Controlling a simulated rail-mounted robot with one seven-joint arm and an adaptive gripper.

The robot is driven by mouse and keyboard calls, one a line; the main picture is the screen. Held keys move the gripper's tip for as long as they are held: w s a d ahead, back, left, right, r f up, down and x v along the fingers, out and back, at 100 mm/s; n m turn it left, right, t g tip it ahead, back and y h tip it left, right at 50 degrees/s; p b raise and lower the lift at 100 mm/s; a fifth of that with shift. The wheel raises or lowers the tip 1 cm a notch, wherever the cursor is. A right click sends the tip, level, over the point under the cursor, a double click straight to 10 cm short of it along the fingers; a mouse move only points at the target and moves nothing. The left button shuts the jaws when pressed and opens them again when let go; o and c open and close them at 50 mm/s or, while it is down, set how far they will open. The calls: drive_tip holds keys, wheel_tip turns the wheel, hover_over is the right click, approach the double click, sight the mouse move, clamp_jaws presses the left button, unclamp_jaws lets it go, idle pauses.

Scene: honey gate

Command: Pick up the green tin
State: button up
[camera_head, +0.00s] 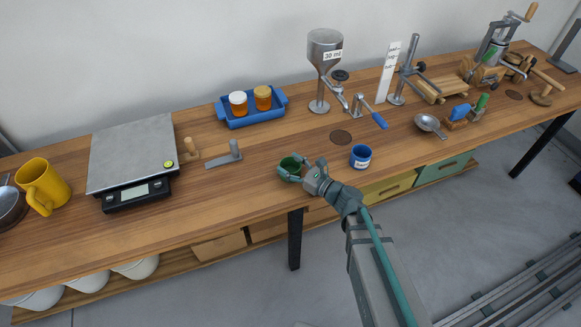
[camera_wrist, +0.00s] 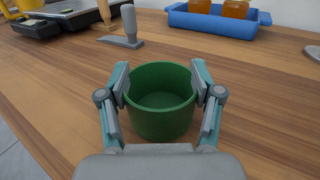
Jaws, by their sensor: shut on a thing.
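The green tin (camera_head: 290,164) is a small, open-topped round cup near the front edge of the wooden bench. My gripper (camera_head: 289,172) is around it, with its fingers on the tin's sides. In the wrist view the green tin (camera_wrist: 162,103) stands upright between the two fingers, and its inside looks empty. My gripper (camera_wrist: 162,90) is shut on it, one finger pressed to each side. The tin appears to be at bench level; I cannot tell whether its base touches the wood.
A blue tin (camera_head: 361,157) stands to the right of my gripper. A blue tray (camera_head: 237,122) with two jars is behind. A grey-handled metal tool (camera_head: 226,157) lies to the left, near a scale (camera_head: 135,155). A metal funnel stand (camera_head: 325,50) rises behind. Bare wood surrounds the green tin.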

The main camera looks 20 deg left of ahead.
drive_tip(key=shift+r+b, duration=0.35)
drive_tip(key=shift+r, duration=0.35)
drive_tip(key=s+d+r+p, duration=0.5)
drive_tip(key=d+r+p, duration=0.6)
drive_tip(key=d+p, duration=0.2)
drive_tip(key=shift+r+p, duration=0.25)
drive_tip(key=shift+p, duration=0.8)
